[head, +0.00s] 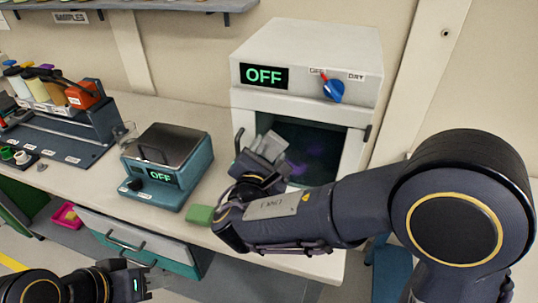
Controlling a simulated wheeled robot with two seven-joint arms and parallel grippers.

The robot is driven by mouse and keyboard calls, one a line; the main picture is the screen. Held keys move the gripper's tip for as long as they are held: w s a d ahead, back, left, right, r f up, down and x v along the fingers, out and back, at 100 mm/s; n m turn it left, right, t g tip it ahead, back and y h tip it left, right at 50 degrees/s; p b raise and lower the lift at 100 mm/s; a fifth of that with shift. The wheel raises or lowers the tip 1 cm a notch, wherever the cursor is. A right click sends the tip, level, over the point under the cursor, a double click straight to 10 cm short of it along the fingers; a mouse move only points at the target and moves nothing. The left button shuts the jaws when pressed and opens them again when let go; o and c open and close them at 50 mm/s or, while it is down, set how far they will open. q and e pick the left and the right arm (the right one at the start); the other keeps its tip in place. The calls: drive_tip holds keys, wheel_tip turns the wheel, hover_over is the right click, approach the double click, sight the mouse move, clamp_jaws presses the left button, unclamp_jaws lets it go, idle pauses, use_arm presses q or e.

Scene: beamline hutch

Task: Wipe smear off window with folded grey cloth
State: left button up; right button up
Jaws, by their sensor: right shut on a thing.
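The white cabinet (305,50) at the back of the bench has a dark window (338,145) in its front. A faint purplish patch (300,168) shows in the window; I cannot tell whether it is the smear or something behind the glass. My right gripper (262,152) is in front of the window's left part, shut on the folded grey cloth (271,144). The arm hides the window's lower part, and I cannot tell whether the cloth touches the glass. My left gripper (146,282) is low at the front, away from the cabinet, with its jaws apart and empty.
A teal device (165,170) reading OFF stands left of the cabinet. A green block (199,215) lies near the bench's front edge. A rack with bottles (60,115) is at the far left. A drawer (135,245) is below the bench top. The cabinet display (264,76) reads OFF beside a blue knob (333,91).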

sight(324, 155)
drive_tip(key=shift+s+d, duration=0.1)
drive_tip(key=shift+d, duration=0.35)
drive_tip(key=shift+s+d+b, duration=0.25)
drive_tip(key=shift+d+b, duration=0.1)
drive_tip(key=shift+d, duration=0.35)
drive_tip(key=shift+s+d+b, duration=0.25)
drive_tip(key=shift+d+b, duration=0.05)
drive_tip(key=shift+d, duration=0.4)
drive_tip(key=shift+s+d+b, duration=0.25)
drive_tip(key=shift+d+b, duration=0.1)
drive_tip(key=shift+d, duration=0.35)
drive_tip(key=shift+s+d+b, duration=0.25)
drive_tip(key=shift+d, duration=0.65)
drive_tip(key=shift+s+d+b, duration=0.2)
drive_tip(key=shift+d, duration=0.65)
drive_tip(key=shift+s+d+b, duration=0.2)
drive_tip(key=shift+s+d, duration=0.1)
drive_tip(key=shift+d, duration=0.5)
drive_tip(key=shift+s+d+b, duration=0.15)
drive_tip(key=shift+s+d, duration=0.15)
drive_tip(key=shift+d, duration=0.5)
drive_tip(key=shift+a, duration=0.1)
drive_tip(key=shift+s+a, duration=0.25)
drive_tip(key=shift+s, duration=0.35)
drive_tip(key=shift+f+v, duration=0.2)
drive_tip(key=shift+v, duration=2.2)
drive_tip(key=shift+a, duration=0.1)
